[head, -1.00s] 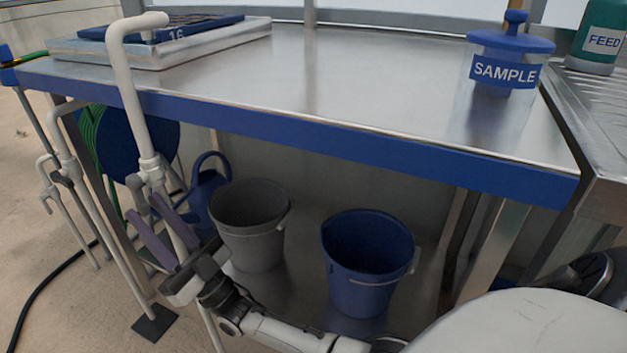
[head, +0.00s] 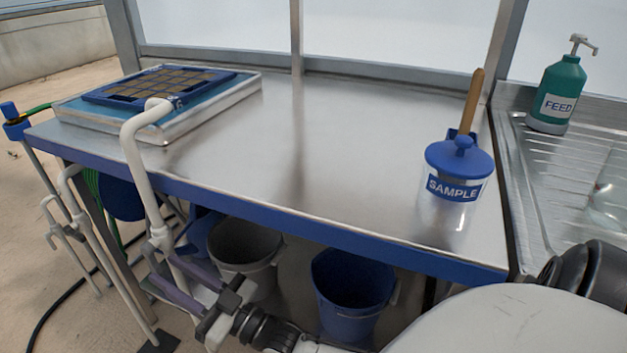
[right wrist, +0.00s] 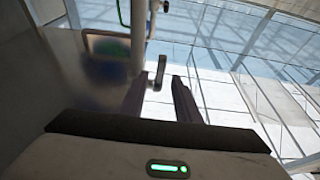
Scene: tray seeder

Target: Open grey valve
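A white standpipe with a hooked top (head: 140,170) rises at the left front edge of the bench. A small grey valve (head: 160,240) sits on it below the bench edge. In the right wrist view, the grey valve's lever (right wrist: 159,72) hangs beside the pipe, in line with the gap between my fingers. My right gripper (head: 149,265) is open, its two purple-grey fingers pointing at the pipe just below the valve. It also shows in the right wrist view (right wrist: 159,90). I cannot tell whether a finger touches the lever. My left gripper is not in view.
Two more thin taps (head: 70,225) stand left of the pipe. A grey bucket (head: 240,262) and a blue bucket (head: 350,300) stand under the bench (head: 330,150). On it are a seed tray (head: 155,85) and a SAMPLE jar (head: 457,170). A FEED bottle (head: 556,95) stands at right.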

